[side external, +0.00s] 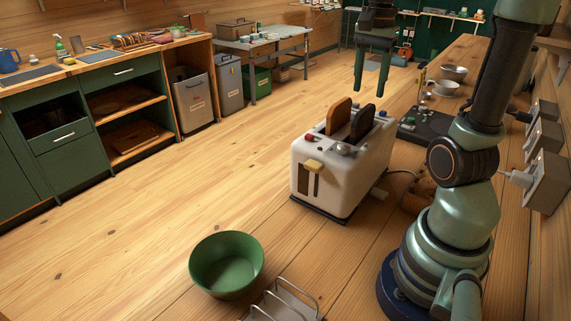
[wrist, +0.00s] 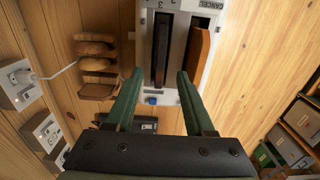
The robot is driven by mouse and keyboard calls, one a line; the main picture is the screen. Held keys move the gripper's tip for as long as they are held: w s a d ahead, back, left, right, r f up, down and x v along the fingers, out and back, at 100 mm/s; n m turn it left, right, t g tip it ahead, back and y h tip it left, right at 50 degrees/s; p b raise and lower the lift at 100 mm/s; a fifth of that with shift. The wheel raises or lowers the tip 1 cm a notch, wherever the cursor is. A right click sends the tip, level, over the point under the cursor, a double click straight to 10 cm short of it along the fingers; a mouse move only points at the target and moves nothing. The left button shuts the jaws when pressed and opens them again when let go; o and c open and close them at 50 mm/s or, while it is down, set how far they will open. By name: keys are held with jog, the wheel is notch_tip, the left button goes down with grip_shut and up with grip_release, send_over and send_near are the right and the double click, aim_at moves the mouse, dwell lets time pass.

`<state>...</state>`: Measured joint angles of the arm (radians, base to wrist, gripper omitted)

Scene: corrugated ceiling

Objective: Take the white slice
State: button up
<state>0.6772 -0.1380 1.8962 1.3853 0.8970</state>
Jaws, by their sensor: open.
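A white toaster (side external: 330,181) stands on the wooden counter. A golden-brown slice (side external: 339,115) and a dark, nearly black slice (side external: 362,123) stick up from its two slots. In the wrist view the dark slice (wrist: 161,50) is on the left and the golden-brown slice (wrist: 199,58) on the right. I see no clearly white slice. My gripper (side external: 372,93) is open and empty, pointing down above the toaster. In the wrist view its fingers (wrist: 159,74) straddle the line of the dark slice; I cannot tell the exact height gap.
Brown bread pieces (wrist: 97,64) lie beside the toaster, partly hidden by my arm in the side view. A green bowl (side external: 227,266) and a wire rack (side external: 282,303) are in front. A dark panel (side external: 426,127) and bowls (side external: 454,73) are behind. Wall sockets line the right.

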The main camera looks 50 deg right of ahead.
aim_at(366, 108)
jog(key=shift+d+f, duration=0.15)
jog(key=shift+f, duration=3.45)
grip_shut()
